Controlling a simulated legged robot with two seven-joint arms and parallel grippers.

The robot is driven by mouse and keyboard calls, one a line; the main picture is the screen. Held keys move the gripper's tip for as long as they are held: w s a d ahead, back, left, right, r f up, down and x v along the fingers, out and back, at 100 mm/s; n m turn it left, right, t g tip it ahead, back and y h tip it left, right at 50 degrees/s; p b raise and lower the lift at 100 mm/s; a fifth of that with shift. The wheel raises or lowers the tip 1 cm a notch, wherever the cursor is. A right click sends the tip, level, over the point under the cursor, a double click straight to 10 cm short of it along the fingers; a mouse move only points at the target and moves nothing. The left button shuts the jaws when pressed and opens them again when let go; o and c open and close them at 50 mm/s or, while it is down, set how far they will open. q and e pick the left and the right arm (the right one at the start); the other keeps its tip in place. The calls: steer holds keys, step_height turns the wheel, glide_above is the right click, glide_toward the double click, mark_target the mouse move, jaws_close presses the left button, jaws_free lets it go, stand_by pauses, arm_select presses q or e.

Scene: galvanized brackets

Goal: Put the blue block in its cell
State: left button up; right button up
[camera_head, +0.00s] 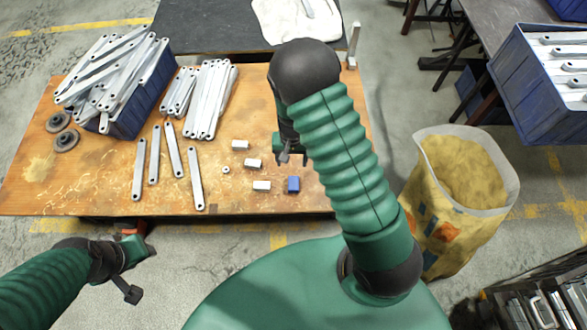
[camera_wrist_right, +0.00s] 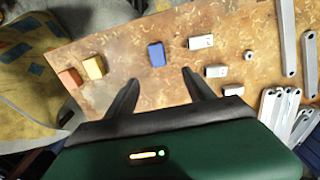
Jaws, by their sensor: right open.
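The blue block (camera_head: 293,184) lies on the wooden table (camera_head: 100,192) near its front edge, beside a white block (camera_head: 262,185). In the right wrist view the blue block (camera_wrist_right: 156,54) lies beyond the fingertips, roughly between their lines. My right gripper (camera_head: 292,157) is open and empty over the table, with the block apart from it; its two fingers (camera_wrist_right: 160,79) show spread in the wrist view. My left gripper (camera_head: 140,268) is off the table's front edge, and its jaw state is unclear. I cannot make out a cell for the block in either view.
Several white blocks lie by a small ring (camera_head: 226,170). Yellow (camera_wrist_right: 93,68) and orange (camera_wrist_right: 69,78) blocks show in the wrist view. Metal brackets (camera_head: 211,98) and a blue crate (camera_head: 127,122) fill the table's left. A yellow sack (camera_head: 440,215) stands right of the table.

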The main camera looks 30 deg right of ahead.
steer(key=b, duration=0.3)
glide_above(293, 183)
steer(key=f, duration=1.1)
steer(key=shift+w+f, duration=0.15)
steer(key=shift+w, duration=0.15)
steer(key=f, duration=0.2)
steer(key=f+b, duration=0.1)
steer(key=f, duration=0.3)
steer(key=shift+s+d+b, duration=0.1)
steer(key=shift+s+b, duration=0.2)
steer(key=shift+b, duration=0.1)
steer(key=shift+c, duration=1.2)
jaws_close()
